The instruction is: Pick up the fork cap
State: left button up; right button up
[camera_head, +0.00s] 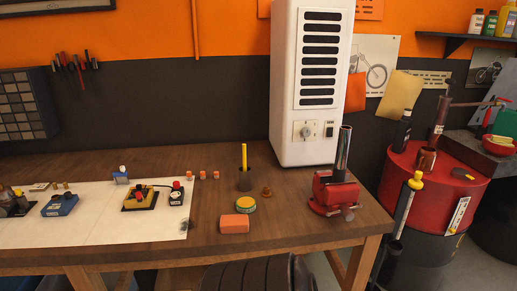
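A small copper-brown piece (266,191), which looks like the fork cap, sits on the wooden workbench (290,225). It stands between a dark cup (244,180) holding a yellow stick and a red vise (334,192). It is too small to make out in detail. A shiny metal tube (343,147) stands nearly upright in the vise. Neither of my grippers shows in this view.
A tall white vented cabinet (311,85) stands behind. A pale mat (95,225) with several small devices covers the left. A red drum (432,180) stands right.

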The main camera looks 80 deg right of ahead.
aim_at(266, 193)
jog(key=z, duration=3.35)
